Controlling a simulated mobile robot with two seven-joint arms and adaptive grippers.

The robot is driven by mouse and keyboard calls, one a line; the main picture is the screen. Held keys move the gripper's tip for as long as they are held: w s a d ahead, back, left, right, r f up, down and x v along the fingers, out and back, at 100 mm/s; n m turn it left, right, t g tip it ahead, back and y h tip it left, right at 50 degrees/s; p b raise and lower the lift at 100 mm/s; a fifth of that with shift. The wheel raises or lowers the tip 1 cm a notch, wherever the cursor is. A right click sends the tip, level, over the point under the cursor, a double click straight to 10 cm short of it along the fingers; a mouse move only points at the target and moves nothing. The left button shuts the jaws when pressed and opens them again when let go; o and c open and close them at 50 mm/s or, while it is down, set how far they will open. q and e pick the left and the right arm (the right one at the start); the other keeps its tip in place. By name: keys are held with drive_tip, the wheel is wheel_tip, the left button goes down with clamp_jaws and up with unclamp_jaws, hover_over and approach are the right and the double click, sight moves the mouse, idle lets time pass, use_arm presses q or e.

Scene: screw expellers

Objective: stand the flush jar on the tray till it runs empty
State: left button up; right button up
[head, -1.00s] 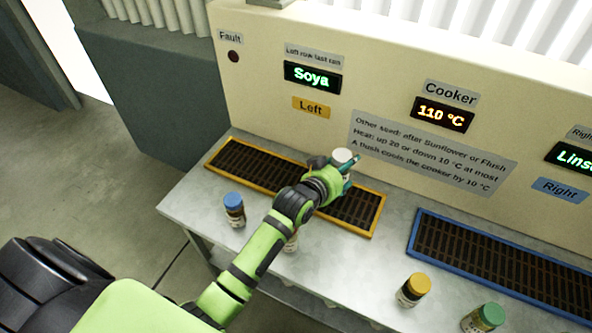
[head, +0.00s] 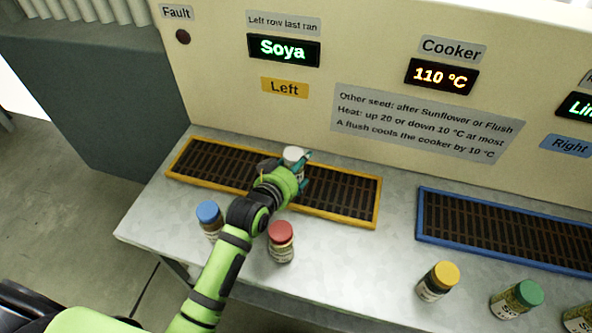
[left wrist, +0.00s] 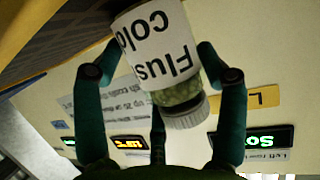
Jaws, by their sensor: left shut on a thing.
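The flush jar (head: 293,155) has a white lid and is upright at the orange-framed left tray (head: 340,214). My left gripper (head: 297,170) is shut on it. In the left wrist view the jar (left wrist: 155,48) shows its white label reading "Flush cold" upside down, greenish contents and a pale lid, between the teal fingers. I cannot tell whether its base touches the tray grate, since the gripper hides it. My right gripper is not in view.
A blue-lidded jar (head: 209,213) and a red-lidded jar (head: 281,240) stand in front of the left tray. Yellow-lidded (head: 439,281) and green-lidded (head: 517,297) jars stand before the blue-framed tray (head: 500,234). The left display (head: 283,49) reads Soya; the cooker display (head: 441,76) reads 110 °C.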

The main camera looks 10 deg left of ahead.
use_arm(q)
drive_tip(key=shift+s+r, duration=0.1)
drive_tip(key=shift+r, duration=0.1)
drive_tip(key=shift+s+f, duration=0.1)
drive_tip(key=o, duration=1.3)
drive_tip(key=shift+f, duration=0.15)
drive_tip(key=shift+o, duration=0.2)
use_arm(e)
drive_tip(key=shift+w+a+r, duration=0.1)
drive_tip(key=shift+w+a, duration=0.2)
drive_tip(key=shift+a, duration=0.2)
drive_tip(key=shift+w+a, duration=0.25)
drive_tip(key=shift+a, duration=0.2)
use_arm(q)
drive_tip(key=shift+r, duration=0.35)
drive_tip(key=v, duration=0.7)
drive_tip(key=shift+s, duration=0.2)
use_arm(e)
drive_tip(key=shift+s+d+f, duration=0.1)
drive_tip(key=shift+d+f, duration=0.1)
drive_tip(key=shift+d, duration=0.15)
use_arm(q)
drive_tip(key=shift+a, duration=0.15)
